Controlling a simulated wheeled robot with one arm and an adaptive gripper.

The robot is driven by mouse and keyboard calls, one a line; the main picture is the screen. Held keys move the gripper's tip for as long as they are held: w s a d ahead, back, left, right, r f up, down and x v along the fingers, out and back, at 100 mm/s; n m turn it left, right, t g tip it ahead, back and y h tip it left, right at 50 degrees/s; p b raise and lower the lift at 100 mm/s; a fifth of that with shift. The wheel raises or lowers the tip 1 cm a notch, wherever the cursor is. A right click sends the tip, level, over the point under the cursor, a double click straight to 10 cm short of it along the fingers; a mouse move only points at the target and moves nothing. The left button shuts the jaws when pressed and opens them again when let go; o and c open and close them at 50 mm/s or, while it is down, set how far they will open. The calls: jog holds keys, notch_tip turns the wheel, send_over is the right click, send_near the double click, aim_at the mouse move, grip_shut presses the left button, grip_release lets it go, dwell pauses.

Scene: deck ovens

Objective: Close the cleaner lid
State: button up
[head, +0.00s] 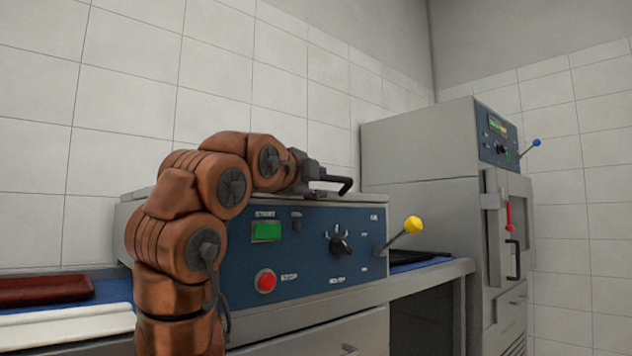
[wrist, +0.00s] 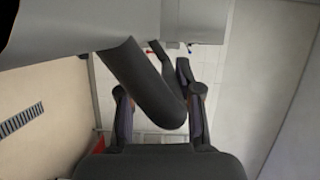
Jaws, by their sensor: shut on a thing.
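The cleaner (head: 310,290) is a grey box with a blue front panel, a green START button, a red STOP button and a black knob. Its grey lid (head: 370,197) shows as a thin strip along the top, seen nearly edge-on; I cannot tell whether a gap is left below it. A black bar handle (head: 338,182) stands out at the lid's top right. My gripper (head: 312,174) is shut on this handle. In the wrist view the dark handle (wrist: 145,85) runs diagonally between the fingers of my gripper (wrist: 160,108).
A yellow-knobbed lever (head: 413,225) sticks out at the cleaner's right side. A tall grey machine (head: 420,150) with a blue-knobbed lever stands right. A dark red object (head: 45,290) lies on the left counter. A black tray (head: 425,258) lies on the right counter. A tiled wall is behind.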

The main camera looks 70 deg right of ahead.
dwell(0.4)
jog(key=shift+w+a+r, duration=0.1)
jog(key=shift+w+a, duration=0.05)
jog(key=shift+a, duration=0.3)
jog(key=a, duration=1.1)
jog(key=shift+w+r, duration=0.25)
jog(key=shift+w, duration=0.2)
